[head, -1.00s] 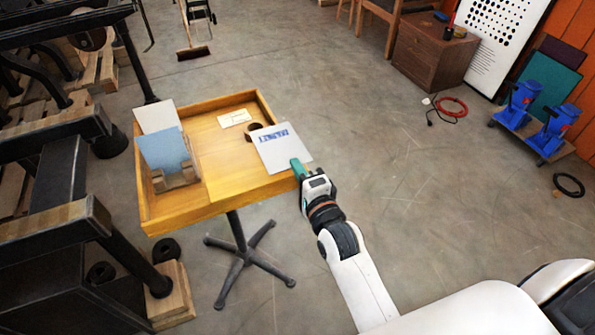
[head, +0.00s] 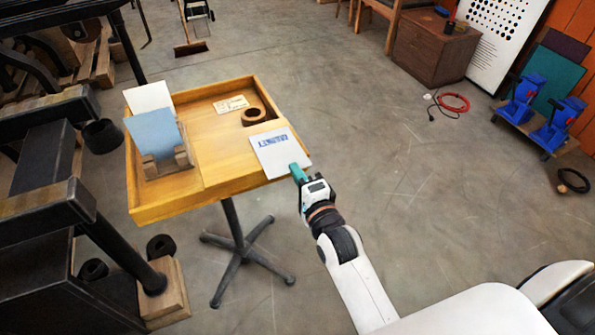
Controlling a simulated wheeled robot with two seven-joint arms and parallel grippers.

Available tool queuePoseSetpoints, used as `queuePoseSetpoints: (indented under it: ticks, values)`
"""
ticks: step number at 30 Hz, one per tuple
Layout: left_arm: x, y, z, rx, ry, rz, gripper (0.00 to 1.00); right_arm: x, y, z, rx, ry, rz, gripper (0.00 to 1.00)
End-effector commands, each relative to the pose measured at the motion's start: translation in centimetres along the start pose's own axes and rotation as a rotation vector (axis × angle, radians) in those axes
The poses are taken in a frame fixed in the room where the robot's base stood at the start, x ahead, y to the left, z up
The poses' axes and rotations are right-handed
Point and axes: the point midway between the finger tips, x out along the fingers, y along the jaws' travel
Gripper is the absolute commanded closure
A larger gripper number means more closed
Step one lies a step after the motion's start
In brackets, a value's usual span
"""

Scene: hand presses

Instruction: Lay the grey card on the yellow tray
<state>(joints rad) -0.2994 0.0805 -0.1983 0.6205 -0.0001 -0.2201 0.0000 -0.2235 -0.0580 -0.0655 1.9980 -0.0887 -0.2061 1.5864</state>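The grey card (head: 279,153) is a pale sheet with blue print on it. My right gripper (head: 298,173) is shut on its near right edge, with a teal fingertip showing. The card appears over the right front part of the yellow tray (head: 196,204), covering part of its rim. I cannot tell whether the card touches the tray. The yellow tray is a shallow wooden box on a dark pedestal with spread feet. My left gripper is not in view.
In the tray, a wooden holder (head: 168,165) carries a blue card (head: 154,138) and a white card (head: 148,97) at the left. A small printed card (head: 231,104) and a brown ring (head: 254,115) lie at the back. Dark presses stand at the left.

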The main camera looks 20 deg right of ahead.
Motion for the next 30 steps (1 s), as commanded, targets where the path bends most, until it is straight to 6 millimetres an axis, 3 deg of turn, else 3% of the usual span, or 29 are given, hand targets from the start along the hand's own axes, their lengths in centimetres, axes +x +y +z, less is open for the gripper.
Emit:
queuePoseSetpoints:
  ticks: [10, 15, 20, 22, 30]
  values:
    - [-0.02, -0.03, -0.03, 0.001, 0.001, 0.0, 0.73, 0.0, 0.02, 0.0, 0.0, 0.0, 0.0, 1.0]
    - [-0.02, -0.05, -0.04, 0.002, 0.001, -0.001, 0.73, 0.0, 0.02, 0.0, 0.0, 0.0, 0.0, 0.73]
    - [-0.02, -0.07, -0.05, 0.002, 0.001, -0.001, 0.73, 0.0, 0.02, -0.01, 0.0, 0.0, 0.0, 0.73]
    - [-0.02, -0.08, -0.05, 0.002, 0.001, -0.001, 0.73, 0.0, 0.02, -0.01, 0.0, 0.0, 0.0, 0.67]
    - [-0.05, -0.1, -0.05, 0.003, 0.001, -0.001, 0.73, 0.0, 0.02, 0.0, 0.0, 0.0, 0.0, 0.67]
